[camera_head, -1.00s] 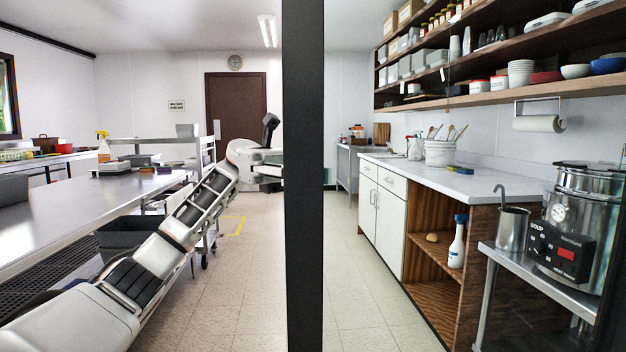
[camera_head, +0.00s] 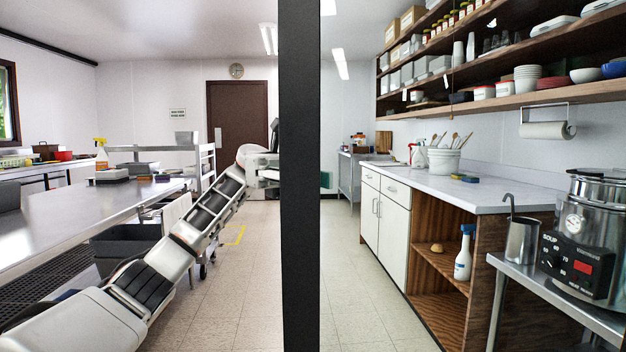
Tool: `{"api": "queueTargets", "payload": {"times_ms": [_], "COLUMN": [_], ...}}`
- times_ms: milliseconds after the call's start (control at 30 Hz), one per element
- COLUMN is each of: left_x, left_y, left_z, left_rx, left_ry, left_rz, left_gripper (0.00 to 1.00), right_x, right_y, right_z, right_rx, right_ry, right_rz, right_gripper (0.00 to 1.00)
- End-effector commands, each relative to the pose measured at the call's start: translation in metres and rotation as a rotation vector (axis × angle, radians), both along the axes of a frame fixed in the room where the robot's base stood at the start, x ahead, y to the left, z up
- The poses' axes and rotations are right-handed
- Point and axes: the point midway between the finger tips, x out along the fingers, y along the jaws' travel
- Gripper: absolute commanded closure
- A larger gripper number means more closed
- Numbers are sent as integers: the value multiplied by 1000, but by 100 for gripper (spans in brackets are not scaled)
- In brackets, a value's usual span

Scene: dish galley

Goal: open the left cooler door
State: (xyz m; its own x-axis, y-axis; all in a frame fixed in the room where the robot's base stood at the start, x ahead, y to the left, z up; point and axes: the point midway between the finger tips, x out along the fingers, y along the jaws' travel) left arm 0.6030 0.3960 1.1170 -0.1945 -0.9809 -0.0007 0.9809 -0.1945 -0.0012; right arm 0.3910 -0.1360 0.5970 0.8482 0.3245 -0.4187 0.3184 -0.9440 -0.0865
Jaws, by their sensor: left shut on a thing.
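A dark upright bar (camera_head: 299,200) runs from top to bottom through the middle of the view. It looks like the cooler door seen nearly edge-on, but its faces do not show. My left arm reaches in from the lower left. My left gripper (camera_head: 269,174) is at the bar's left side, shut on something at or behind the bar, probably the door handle. The bar hides the fingertips and what they hold. My right gripper is out of view.
A steel table (camera_head: 80,225) stands at left, with a grey bin (camera_head: 125,250) beneath. At right are a white counter (camera_head: 480,190), wall shelves (camera_head: 500,97) and a steel stand (camera_head: 560,295) with a soup warmer (camera_head: 590,240). Tiled floor (camera_head: 365,290) is clear on both sides of the bar.

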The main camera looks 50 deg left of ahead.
Motion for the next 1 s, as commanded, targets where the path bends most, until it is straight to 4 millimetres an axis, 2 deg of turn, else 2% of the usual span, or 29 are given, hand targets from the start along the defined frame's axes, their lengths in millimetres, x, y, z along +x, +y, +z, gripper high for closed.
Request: {"api": "queueTargets", "payload": {"times_ms": [33, 67, 100, 567, 1000], "left_x": [-1, -1, -1, 1, 11], "left_y": [1, 1, 1, 6, 57], "left_z": [1, 1, 1, 1, 0], "left_rx": [0, 0, 0, 0, 3], "left_ry": [1, 1, 0, -1, 0], "left_rz": [0, 0, 0, 0, -1], "left_gripper": [100, 81, 72, 72, 72], "right_x": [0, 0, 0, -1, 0], "right_y": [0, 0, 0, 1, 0], "right_z": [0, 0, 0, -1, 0], "right_rx": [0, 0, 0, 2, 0], "right_ry": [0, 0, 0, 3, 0], "right_rz": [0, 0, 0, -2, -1], "right_gripper": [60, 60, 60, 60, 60]}}
